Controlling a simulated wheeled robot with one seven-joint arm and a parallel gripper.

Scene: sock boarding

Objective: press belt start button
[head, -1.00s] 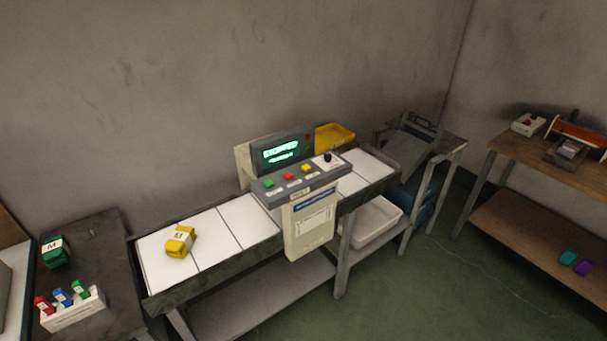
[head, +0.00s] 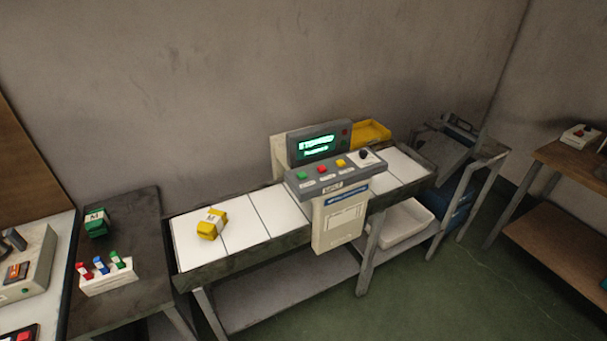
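The control box (head: 334,176) stands over the middle of the white belt (head: 247,220). On its sloped top are a green button (head: 301,175), a red button (head: 321,169), a yellow button (head: 340,163) and a black knob (head: 363,155). Small labels below the buttons are too blurred to read. A display (head: 318,144) with lit green text is behind the buttons; its top line is blurred now but read "STOPPED" earlier. A yellow packet (head: 212,224) lies on the left end of the belt. My gripper is not in view.
A yellow tray (head: 371,132) is behind the belt, a white bin (head: 402,224) below. Green floor (head: 430,300) is clear in front.

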